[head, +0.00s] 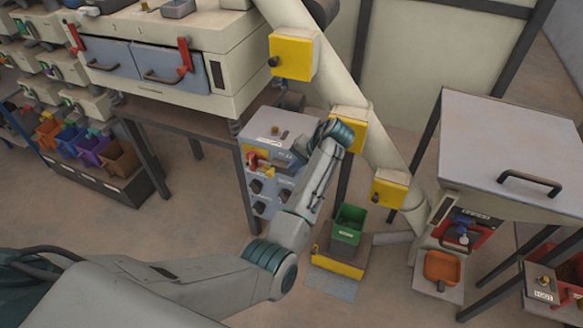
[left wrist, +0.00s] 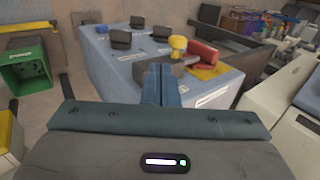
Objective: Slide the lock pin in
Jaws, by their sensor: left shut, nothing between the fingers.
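In the left wrist view a lock pin with a round yellow knob (left wrist: 178,44) stands at the front panel of a blue-grey control box, just beyond my fingertips. Beside it are a red handle (left wrist: 204,54) and a yellow plate (left wrist: 214,71). How deep the pin sits is hidden. The red handle also shows in the head view (head: 254,165) on the box front. My left gripper (left wrist: 162,80) is shut and empty, its fingers pointing at the panel close to the knob. It also shows in the head view (head: 277,163) before the box. My right gripper is not in view.
Several black knobs (left wrist: 121,38) sit on the same panel. A slanted beige chute (head: 352,95) with yellow boxes passes behind my arm. A grey-topped table (head: 500,130) is at right.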

